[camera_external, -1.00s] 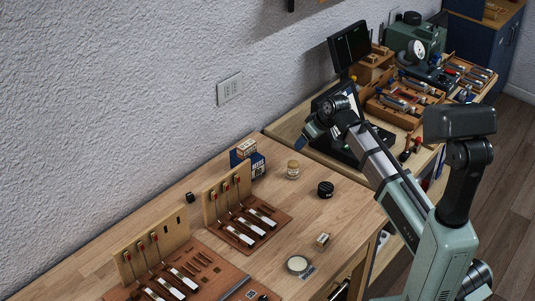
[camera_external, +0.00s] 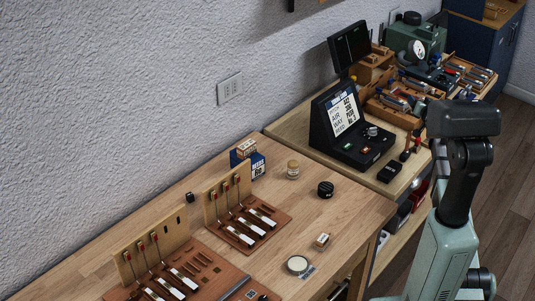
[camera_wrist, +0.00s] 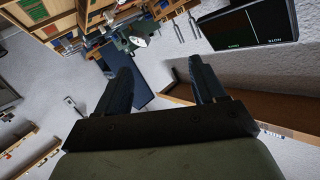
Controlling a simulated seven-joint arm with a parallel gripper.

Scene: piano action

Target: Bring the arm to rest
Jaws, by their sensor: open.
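My gripper (camera_wrist: 163,82) shows in the wrist view with its two dark fingers spread wide apart. Nothing is between them but the far room behind. In the external view my arm (camera_external: 462,185) stands upright at the right edge, its forearm and gripper out of sight there. The gripper looks clear of the bench and touches nothing that I can see.
The wooden bench (camera_external: 330,222) holds two piano action boards, small jars and boxes. Behind it stand a black display unit (camera_external: 345,125) and trays of tools (camera_external: 405,98). A monitor (camera_wrist: 248,32) shows at the wrist view's upper right. Wood floor lies open at right.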

